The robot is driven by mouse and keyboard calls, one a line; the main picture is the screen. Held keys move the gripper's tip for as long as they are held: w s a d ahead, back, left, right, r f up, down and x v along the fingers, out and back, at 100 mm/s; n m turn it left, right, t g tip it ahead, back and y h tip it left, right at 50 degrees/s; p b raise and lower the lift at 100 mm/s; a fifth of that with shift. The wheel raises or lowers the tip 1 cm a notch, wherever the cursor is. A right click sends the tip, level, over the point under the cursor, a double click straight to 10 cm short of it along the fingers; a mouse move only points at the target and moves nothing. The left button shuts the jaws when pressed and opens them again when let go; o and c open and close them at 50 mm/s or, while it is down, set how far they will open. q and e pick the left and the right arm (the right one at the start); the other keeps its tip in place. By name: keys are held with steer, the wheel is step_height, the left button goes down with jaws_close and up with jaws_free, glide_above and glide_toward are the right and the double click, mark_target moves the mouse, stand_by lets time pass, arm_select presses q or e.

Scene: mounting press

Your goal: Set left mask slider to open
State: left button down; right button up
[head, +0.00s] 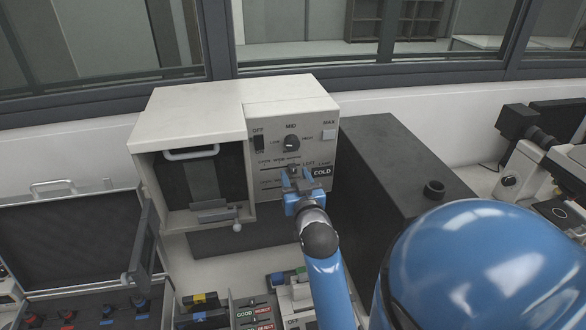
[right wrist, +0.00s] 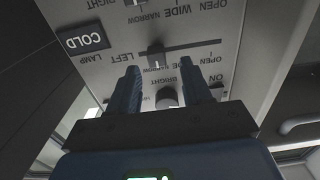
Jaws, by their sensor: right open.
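The left mask slider is a small dark knob (right wrist: 157,55) on a thin horizontal slot, beside the word LEFT, in the right wrist view, where the lettering is upside down. It sits near the NARROW end; OPEN is further right in that view. My right gripper (right wrist: 160,72) is open, with its fingertips on either side of the knob's line. I cannot tell whether they touch it. In the head view my right gripper (head: 297,184) is at the front panel (head: 322,108) of the white press and partly hides the slider rows. My left gripper is not in view.
The press has an open-fronted chamber (head: 190,180) at left. A black box (head: 390,160) stands right of the press. An open case (head: 70,240) lies at left.

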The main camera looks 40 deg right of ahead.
mark_target(292, 169)
steer(key=shift+w+d+r, duration=0.15)
steer(key=shift+w+d, duration=0.45)
steer(key=shift+d, duration=0.1)
steer(key=shift+w, duration=0.45)
steer(key=shift+s, duration=0.15)
jaws_close()
